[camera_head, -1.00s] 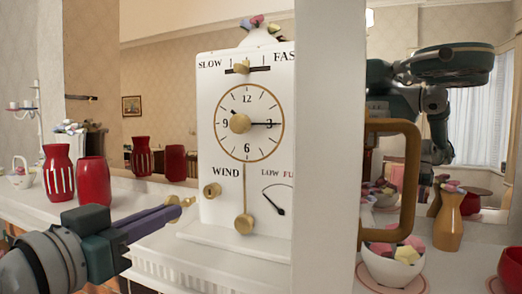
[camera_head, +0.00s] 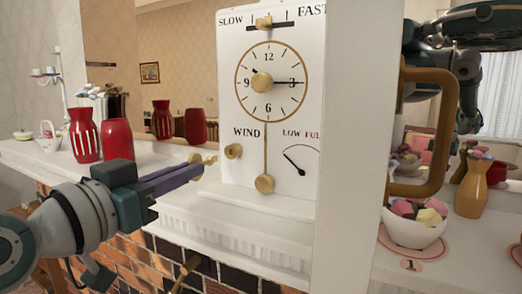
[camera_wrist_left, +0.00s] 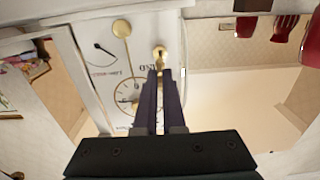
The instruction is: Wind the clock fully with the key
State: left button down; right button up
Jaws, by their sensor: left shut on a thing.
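The white clock (camera_head: 300,110) stands on the mantel, with its dial, a hanging pendulum (camera_head: 264,183) and a round brass winding fitting (camera_head: 233,151) under the word WIND. The needle of the LOW–FULL gauge (camera_head: 298,160) points up and left, toward the LOW side. My left gripper (camera_head: 200,161) is shut on a small brass key (camera_head: 208,160). The key is just left of the winding fitting, with a small gap in the head view. In the left wrist view, the brass key (camera_wrist_left: 160,54) shows beyond the fingertips, before the clock face. My right gripper cannot be made out.
A white upright panel with a brown handle (camera_head: 436,130) stands right of the clock. Red vases (camera_head: 84,135) stand on the mantel at left. A bowl of sweets (camera_head: 414,225) and an orange vase (camera_head: 470,190) are at right. Brick (camera_head: 130,255) lies below the mantel.

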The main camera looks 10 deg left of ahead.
aim_at(209, 162)
dwell(0.3)
pick_arm(q)
jog(key=shift+b+x, duration=0.4)
jog(key=shift+x, duration=0.45)
jog(key=shift+w+d, duration=0.2)
jog(key=shift+w, duration=0.25)
dwell(0.5)
jog(key=shift+b+x, duration=1.05)
jog(key=shift+x, duration=0.5)
dwell(0.4)
jog(key=m, duration=0.2)
jog(key=shift+f+m, duration=0.1)
jog(key=shift+m, duration=1.2)
